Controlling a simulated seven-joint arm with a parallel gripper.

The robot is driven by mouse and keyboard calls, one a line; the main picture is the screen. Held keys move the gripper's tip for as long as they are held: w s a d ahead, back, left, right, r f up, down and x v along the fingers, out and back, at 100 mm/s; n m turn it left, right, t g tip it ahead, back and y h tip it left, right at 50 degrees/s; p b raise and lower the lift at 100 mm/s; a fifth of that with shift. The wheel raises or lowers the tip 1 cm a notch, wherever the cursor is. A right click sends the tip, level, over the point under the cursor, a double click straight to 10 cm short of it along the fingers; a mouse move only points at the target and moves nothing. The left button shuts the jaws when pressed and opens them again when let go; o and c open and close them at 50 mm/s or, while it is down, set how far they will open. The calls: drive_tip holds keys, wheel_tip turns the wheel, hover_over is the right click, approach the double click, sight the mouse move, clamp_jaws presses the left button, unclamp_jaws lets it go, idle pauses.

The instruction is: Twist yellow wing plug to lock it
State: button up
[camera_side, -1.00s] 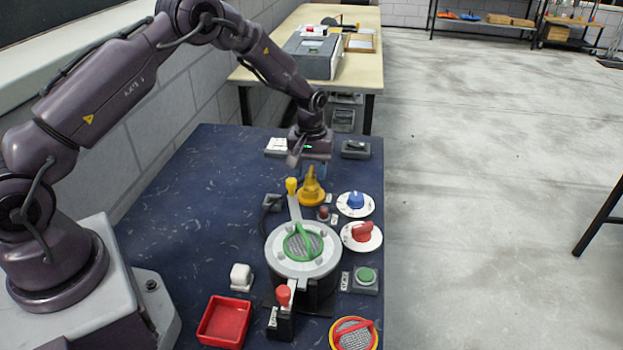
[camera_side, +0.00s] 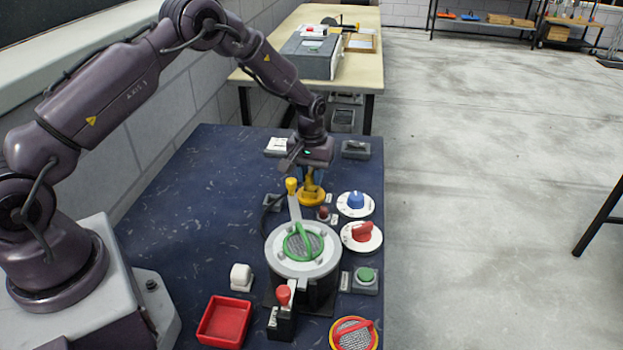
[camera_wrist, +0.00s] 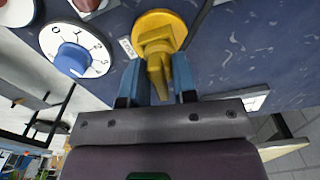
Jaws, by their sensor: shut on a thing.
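The yellow wing plug (camera_side: 311,192) stands on the dark blue table behind the round grey housing. It has a round yellow base and an upright wing. In the wrist view the yellow wing plug (camera_wrist: 157,40) shows its wing between my fingers. My gripper (camera_side: 312,172) is above the plug, pointing down, with its blue fingers on both sides of the wing. In the wrist view my gripper (camera_wrist: 158,85) is shut on the wing.
A yellow-tipped lever (camera_side: 292,186) stands close to the left of the plug. A blue dial (camera_side: 356,201) and a red dial (camera_side: 362,233) lie to the right. The grey housing with a green handle (camera_side: 300,242) is in front. The table's left part is clear.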

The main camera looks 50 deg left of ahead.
sight(311, 171)
drive_tip(key=m, duration=0.7)
drive_tip(key=shift+m, duration=0.3)
drive_tip(key=m, duration=0.6)
drive_tip(key=shift+m, duration=0.3)
drive_tip(key=o, duration=0.7)
drive_tip(key=shift+r, duration=3.8)
